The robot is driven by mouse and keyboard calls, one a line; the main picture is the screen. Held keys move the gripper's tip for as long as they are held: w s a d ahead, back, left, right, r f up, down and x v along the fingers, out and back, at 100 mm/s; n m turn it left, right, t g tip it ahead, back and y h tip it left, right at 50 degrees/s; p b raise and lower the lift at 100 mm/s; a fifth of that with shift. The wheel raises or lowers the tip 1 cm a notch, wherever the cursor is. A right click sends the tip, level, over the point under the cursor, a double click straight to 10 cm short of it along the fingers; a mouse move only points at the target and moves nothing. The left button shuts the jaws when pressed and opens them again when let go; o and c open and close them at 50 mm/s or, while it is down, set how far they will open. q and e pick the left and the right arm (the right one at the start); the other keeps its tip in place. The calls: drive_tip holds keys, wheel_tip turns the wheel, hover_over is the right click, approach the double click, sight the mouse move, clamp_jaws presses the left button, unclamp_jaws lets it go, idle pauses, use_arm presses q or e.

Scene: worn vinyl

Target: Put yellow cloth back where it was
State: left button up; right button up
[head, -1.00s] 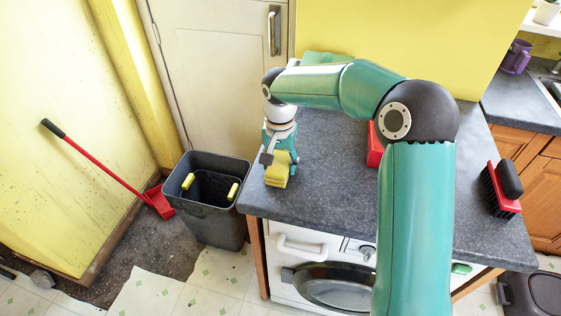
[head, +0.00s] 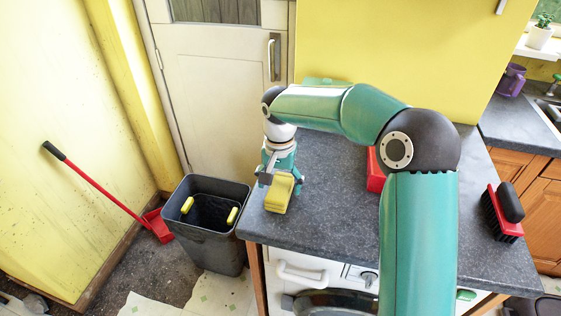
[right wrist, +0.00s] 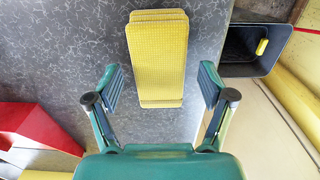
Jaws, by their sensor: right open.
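The yellow cloth (head: 279,194) is a folded rectangular stack lying on the dark speckled counter (head: 330,212), near its front left corner. It also shows in the right wrist view as a yellow textured pad (right wrist: 157,58), upper middle. My right gripper (right wrist: 160,87) is open and empty. Its two fingers stand apart on either side of the cloth's near end, with a gap to the cloth on both sides. In the head view my right gripper (head: 279,172) is just behind the cloth and partly hides its far end. My left gripper is not in view.
A dark bin (head: 207,243) with yellow handles inside stands left of the counter. A red object (head: 375,172) is partly hidden behind my right arm. A red-and-black brush (head: 502,212) lies at the counter's right. The counter's middle front is clear.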

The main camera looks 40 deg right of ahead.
sight(279, 187)
wheel_tip(279, 187, up, 10)
drive_tip(key=shift+r, duration=0.15)
drive_tip(key=shift+p, duration=0.3)
